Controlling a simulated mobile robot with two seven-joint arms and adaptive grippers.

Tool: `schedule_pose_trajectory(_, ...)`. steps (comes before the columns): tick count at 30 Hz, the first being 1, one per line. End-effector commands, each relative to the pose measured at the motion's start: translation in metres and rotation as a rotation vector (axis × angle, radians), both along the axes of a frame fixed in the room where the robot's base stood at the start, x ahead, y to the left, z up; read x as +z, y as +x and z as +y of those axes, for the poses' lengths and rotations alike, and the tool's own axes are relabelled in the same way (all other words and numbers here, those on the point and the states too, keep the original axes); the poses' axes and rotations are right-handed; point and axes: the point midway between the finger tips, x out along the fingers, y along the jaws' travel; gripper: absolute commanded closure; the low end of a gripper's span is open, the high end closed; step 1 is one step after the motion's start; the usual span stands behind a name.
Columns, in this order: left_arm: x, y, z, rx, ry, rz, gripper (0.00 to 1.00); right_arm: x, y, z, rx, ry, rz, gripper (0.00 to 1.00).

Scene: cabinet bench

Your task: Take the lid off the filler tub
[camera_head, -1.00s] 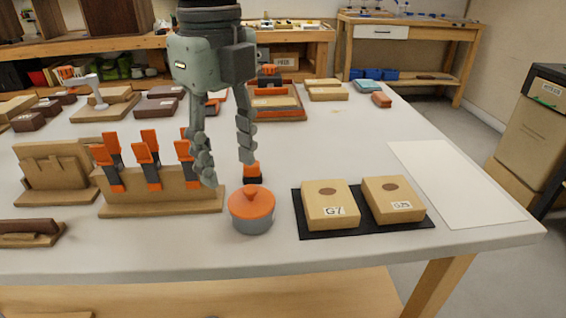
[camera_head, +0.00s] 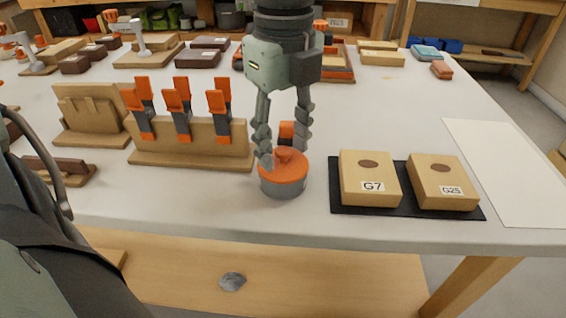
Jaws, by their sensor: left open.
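The filler tub (camera_head: 283,190) is a small round grey tub standing on the bench near its front edge. Its orange lid (camera_head: 284,174) is on top, with a raised knob in the middle. My left gripper (camera_head: 284,155) points down over the tub, its fingers open on either side of the lid's knob. The left finger is low beside the lid's edge; the right finger is slightly behind. I cannot tell whether either finger touches the lid. My right gripper is not in view.
An orange and black object (camera_head: 287,132) stands just behind the tub. A wooden rack with orange clamps (camera_head: 190,150) is close on the left. Wooden blocks G7 (camera_head: 370,180) and G25 (camera_head: 443,185) lie on a black mat (camera_head: 408,208) on the right. A white sheet (camera_head: 505,165) lies beyond.

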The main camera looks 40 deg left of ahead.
Motion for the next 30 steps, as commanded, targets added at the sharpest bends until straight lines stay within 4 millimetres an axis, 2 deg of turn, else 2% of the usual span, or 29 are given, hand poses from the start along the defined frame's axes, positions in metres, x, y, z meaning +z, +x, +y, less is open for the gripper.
schedule_pose_trajectory(5,0.0,0.0,0.0,0.0,0.0,0.0,0.55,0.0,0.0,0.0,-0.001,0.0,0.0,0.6)
schedule_pose_trajectory(12,0.001,0.0,0.0,0.0,0.0,0.0,0.85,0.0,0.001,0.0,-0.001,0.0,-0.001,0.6)
schedule_pose_trajectory(15,0.001,0.0,0.0,0.0,0.0,-0.001,0.94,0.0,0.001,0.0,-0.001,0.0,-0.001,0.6)
schedule_pose_trajectory(25,0.003,0.0,0.0,0.0,0.0,-0.001,0.95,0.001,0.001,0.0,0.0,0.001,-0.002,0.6)
schedule_pose_trajectory(30,0.016,0.001,0.0,-0.001,-0.002,-0.003,0.95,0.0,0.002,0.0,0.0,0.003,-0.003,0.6)
